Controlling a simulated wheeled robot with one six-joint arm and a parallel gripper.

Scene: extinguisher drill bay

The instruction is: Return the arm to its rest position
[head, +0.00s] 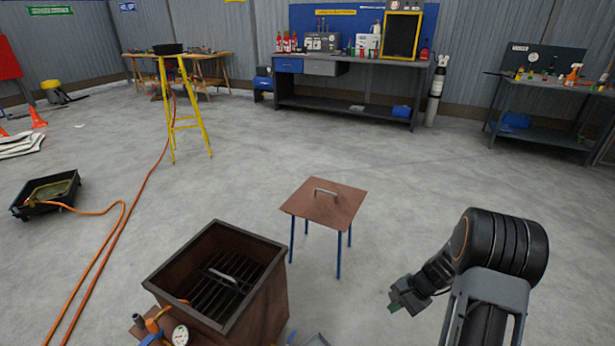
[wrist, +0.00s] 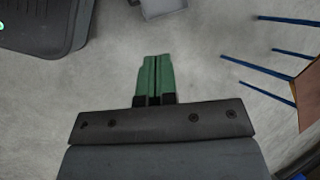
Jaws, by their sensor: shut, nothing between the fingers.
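My gripper (head: 397,306) is at the lower right of the head view, low over open floor and right of a small brown-topped table (head: 338,208) with blue legs. In the wrist view its two green fingers (wrist: 154,70) lie side by side, shut, with nothing held. My arm bends down and to the left towards the gripper. The gripper touches nothing that I can see.
A rusty open box (head: 172,279) with a grate inside stands at the lower middle-left. Workbenches (head: 345,100) line the back. Floor right of the table is clear.

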